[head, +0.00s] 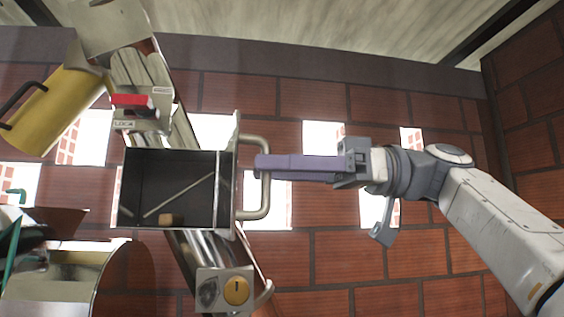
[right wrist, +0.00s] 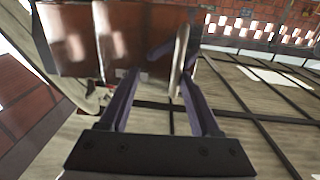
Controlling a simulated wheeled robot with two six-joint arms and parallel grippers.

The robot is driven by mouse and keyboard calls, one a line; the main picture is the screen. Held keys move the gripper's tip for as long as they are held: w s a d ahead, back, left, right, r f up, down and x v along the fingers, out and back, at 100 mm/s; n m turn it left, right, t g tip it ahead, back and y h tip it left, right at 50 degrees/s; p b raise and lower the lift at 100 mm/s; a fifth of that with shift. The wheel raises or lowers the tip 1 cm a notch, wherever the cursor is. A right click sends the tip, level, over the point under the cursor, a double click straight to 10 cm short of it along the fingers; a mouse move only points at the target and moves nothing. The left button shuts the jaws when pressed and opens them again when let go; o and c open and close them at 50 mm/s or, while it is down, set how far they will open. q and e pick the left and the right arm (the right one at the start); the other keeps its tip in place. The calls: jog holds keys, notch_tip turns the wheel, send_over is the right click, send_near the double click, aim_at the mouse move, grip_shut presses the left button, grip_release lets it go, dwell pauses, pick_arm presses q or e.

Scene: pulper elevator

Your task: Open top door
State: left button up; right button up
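The top door (head: 228,185) stands swung out from the right side of a dark square opening (head: 165,180) and shows nearly edge-on in the head view. Its curved metal handle (head: 266,190) sticks out to the right. My right gripper (head: 262,166) reaches in from the right with its purple fingers at the handle's upper part. In the right wrist view the fingers (right wrist: 160,82) are apart. The handle (right wrist: 181,50) shows between their tips, close to the right-hand finger, with the shiny door panel (right wrist: 120,40) behind. Contact cannot be told. My left gripper is not in view.
A red latch (head: 132,99) with a lock label sits above the opening. A small brown block (head: 171,219) lies inside. A yellow cylinder (head: 52,108) is at upper left. A yellow round knob (head: 236,290) is below. Brick walls stand behind and at right.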

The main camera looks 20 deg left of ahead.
jog(key=shift+w, duration=0.15)
dwell(0.6)
jog(key=shift+d, duration=0.1)
jog(key=p+v, duration=0.1)
jog(key=v, duration=0.9)
jog(key=shift+d+p, duration=0.25)
jog(key=shift+p, duration=0.1)
